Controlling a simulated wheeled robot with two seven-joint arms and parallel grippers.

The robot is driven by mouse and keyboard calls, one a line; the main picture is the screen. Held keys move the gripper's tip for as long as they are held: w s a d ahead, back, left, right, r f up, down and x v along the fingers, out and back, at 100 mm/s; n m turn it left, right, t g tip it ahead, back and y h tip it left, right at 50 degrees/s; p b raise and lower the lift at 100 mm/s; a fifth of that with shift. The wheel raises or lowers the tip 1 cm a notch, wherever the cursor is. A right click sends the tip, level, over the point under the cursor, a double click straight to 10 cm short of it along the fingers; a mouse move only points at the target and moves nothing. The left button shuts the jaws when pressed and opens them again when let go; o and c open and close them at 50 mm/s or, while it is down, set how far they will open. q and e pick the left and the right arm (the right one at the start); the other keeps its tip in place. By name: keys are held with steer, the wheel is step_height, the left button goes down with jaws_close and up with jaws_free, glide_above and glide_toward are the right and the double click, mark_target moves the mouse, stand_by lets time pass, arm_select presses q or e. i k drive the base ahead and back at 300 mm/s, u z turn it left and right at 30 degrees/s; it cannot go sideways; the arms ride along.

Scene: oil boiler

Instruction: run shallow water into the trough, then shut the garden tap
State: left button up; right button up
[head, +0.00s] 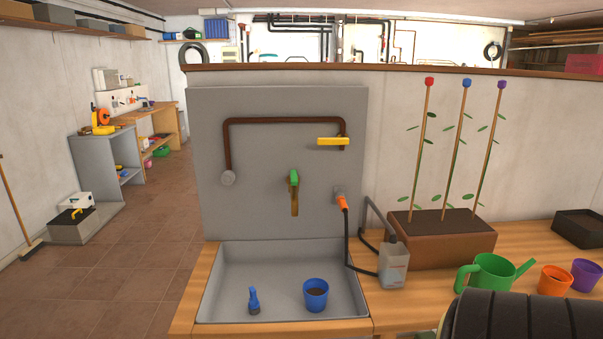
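The grey trough (270,265) is set into the wooden bench below a grey wall panel. I see no water in it. A brass tap with a green handle (294,178) sticks out of the panel above the trough. I see no stream under its spout (295,204). Above it runs a brown pipe (270,121) with a yellow lever (333,141), which lies level. Neither of my grippers is in view.
A black hose with an orange connector (342,203) hangs from the panel to a grey bottle (393,262). A planter (440,243) with three stakes, a green watering can (492,272), and orange (555,281) and purple (585,274) pots stand on the right bench.

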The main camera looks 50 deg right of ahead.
mark_target(293, 172)
steer(key=z, duration=0.8)
steer(key=i, duration=0.75)
steer(key=z, duration=0.85)
